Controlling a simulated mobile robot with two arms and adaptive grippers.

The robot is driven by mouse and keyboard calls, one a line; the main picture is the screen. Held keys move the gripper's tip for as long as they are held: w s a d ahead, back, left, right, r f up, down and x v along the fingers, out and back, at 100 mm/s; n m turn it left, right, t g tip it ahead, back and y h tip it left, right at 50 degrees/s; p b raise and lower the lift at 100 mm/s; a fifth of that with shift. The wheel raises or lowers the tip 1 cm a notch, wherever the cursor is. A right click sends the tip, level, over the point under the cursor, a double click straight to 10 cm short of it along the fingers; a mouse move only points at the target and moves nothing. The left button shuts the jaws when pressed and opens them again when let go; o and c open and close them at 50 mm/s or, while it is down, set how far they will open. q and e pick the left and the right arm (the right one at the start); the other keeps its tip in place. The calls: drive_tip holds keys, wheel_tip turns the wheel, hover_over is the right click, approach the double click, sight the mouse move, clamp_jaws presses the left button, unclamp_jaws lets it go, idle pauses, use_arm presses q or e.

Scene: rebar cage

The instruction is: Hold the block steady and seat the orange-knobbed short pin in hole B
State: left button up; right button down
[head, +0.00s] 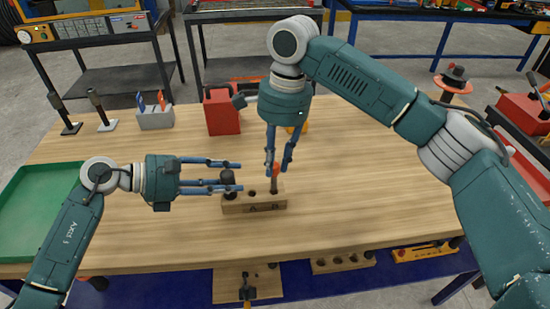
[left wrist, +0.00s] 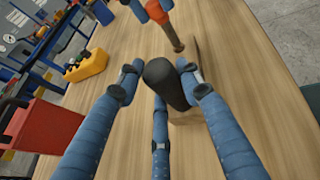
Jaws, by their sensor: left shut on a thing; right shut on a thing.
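The wooden block (head: 238,207) lies on the table in the head view, with a dark hole visible in its top. My left gripper (head: 234,178) is shut on a black knob (head: 228,176) at the block's left end. The left wrist view shows this black knob (left wrist: 165,80) between the fingers. My right gripper (head: 276,166) points down and is shut on the orange-knobbed pin (head: 274,185). The pin hangs roughly upright over the block's right end. Its lower end shows in the left wrist view (left wrist: 177,43); I cannot tell whether it has entered a hole.
A green tray (head: 22,240) is at the left of the table. A red block (head: 221,112) and a small grey holder (head: 155,118) stand at the back. Spare wooden blocks (head: 343,262) sit below the front edge. The table right of the block is clear.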

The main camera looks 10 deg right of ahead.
drive_tip(key=shift+f, duration=1.9)
drive_tip(key=c, duration=1.4)
unclamp_jaws()
wheel_tip(320, 180, up, 12)
drive_tip(key=d, duration=0.1)
drive_tip(key=shift+w+d, duration=0.25)
drive_tip(key=shift+w, duration=0.05)
drive_tip(key=shift+f, duration=0.1)
